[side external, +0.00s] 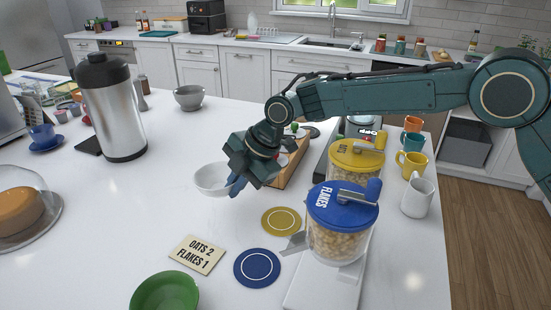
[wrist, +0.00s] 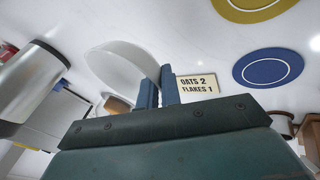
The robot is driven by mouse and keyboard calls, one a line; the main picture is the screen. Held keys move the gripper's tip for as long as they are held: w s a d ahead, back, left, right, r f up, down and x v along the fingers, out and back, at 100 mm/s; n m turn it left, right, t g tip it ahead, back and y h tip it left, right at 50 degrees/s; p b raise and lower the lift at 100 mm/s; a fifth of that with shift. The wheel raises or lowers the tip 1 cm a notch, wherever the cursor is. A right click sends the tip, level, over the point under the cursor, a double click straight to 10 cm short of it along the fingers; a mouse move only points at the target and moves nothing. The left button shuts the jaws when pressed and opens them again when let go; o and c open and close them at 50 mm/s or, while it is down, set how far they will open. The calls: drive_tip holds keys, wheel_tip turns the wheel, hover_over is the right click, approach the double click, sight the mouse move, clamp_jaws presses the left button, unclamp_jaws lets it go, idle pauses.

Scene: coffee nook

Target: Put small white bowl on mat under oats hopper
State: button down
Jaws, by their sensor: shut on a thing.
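The small white bowl (side external: 211,179) is upright at the left of my gripper (side external: 234,187), whose blue fingers are shut on its rim. In the wrist view the bowl (wrist: 118,62) shows beside and between my fingers (wrist: 158,88). I cannot tell whether it touches the counter or is slightly above it. The oats hopper (side external: 356,160) has a yellow lid and stands to the right. The yellow round mat (side external: 281,221) lies empty on the counter, right of and nearer than the bowl; it also shows in the wrist view (wrist: 250,8).
The flakes hopper (side external: 338,235) with a blue lid stands nearer, by a blue mat (side external: 257,268). A card (side external: 197,254) reads "OATS 2 FLAKES 1". A green bowl (side external: 165,292), steel flask (side external: 113,110), grey bowl (side external: 189,97) and wooden tray (side external: 296,168) stand around.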

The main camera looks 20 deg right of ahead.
drive_tip(key=shift+f, duration=2.6)
drive_tip(key=c, duration=1.6)
unclamp_jaws()
drive_tip(key=shift+f, duration=0.2)
drive_tip(key=v, duration=1.3)
drive_tip(key=shift+r, duration=0.4)
drive_tip(key=shift+w+d, duration=0.1)
drive_tip(key=shift+d, duration=0.05)
